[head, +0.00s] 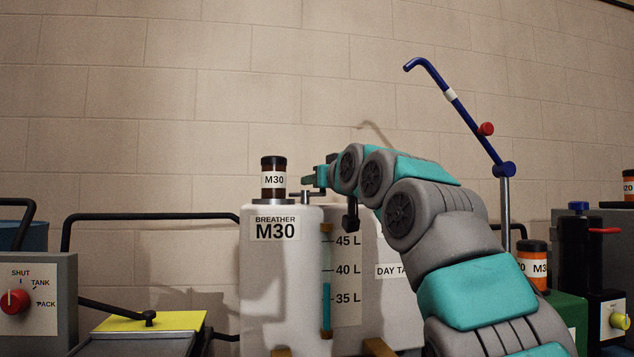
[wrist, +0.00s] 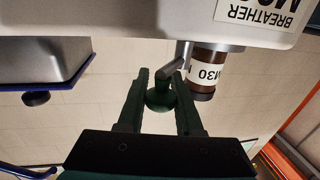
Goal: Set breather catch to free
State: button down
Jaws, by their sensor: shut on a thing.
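The breather (head: 273,180) is a dark brown canister with a white M30 label, upright on top of the pale tank marked BREATHER M30. In the wrist view the breather (wrist: 207,73) hangs upside down at the right. The catch, a short grey lever (wrist: 176,62) with a dark green knob (wrist: 159,98), is beside the breather. My gripper (wrist: 162,80) has its two green fingers either side of the knob and is shut on it. In the head view my gripper (head: 318,180) is just right of the breather, above the tank top, and the knob is hard to make out.
The pale tank (head: 268,280) has a level gauge (head: 326,280) on its front. A tall blue crank handle (head: 455,105) with a red knob stands right of my arm. A grey box with a red selector (head: 14,302) is at the left. A plain block wall is behind.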

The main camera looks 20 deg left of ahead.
jog(key=shift+s+m+t+h+p, duration=0.15)
jog(key=shift+m+t+h+p, duration=0.45)
jog(key=shift+m+t+h, duration=0.3)
dwell(0.5)
jog(key=shift+s+d+r+h+p, duration=0.1)
jog(key=shift+r+h+p, duration=0.05)
jog(key=shift+h+p, duration=0.4)
jog(key=shift+s+r+m+t+h+p, duration=0.15)
jog(key=shift+m+t+h+p, duration=0.45)
jog(key=shift+p, duration=0.35)
jog(key=shift+m+t+h+p, duration=0.3)
jog(key=shift+m+h+p, duration=0.5)
jog(key=shift+p, duration=0.25)
jog(key=shift+s+a+f+m+t+h+p, duration=0.1)
jog(key=shift+m+t+h+p, duration=0.1)
jog(key=shift+m+h, duration=0.3)
jog(key=shift+s+a+f+m+t+h+p, duration=0.1)
jog(key=shift+m+h+p, duration=0.15)
jog(key=shift+h, duration=0.5)
jog(key=shift+s+f+m+t+h+p, duration=0.15)
jog(key=shift+m+h, duration=0.2)
jog(key=shift+h, duration=0.65)
jog(key=shift+s+a+m+h, duration=0.15)
jog(key=shift+s+m+h, duration=0.05)
jog(key=shift+m+h, duration=1.3)
jog(key=shift+h, duration=0.5)
